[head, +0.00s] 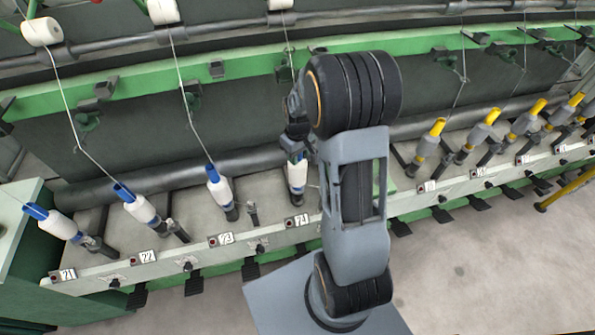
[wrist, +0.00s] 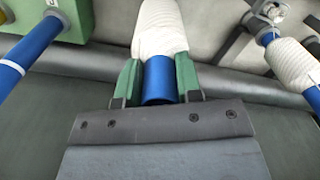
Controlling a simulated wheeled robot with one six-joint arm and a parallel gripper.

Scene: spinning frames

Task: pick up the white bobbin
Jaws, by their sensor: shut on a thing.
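The white bobbin (head: 297,174) is at the station marked 24 in the head view, with white yarn wound on a blue tube. My gripper (head: 296,152) reaches down to its top end from behind my arm. In the wrist view my gripper (wrist: 158,82) is shut on the blue tube, one green finger pad on each side. The white yarn (wrist: 160,30) extends beyond the fingers. The bobbin's lower end looks to be at its spindle, but I cannot tell whether it is seated.
Similar white bobbins stand at the left, at stations 23 (head: 219,187), 22 (head: 139,208) and 21 (head: 60,226). Grey bobbins with yellow tips (head: 430,142) line the right. Threads and a green rail (head: 240,66) run above. Floor (head: 480,250) is open at front right.

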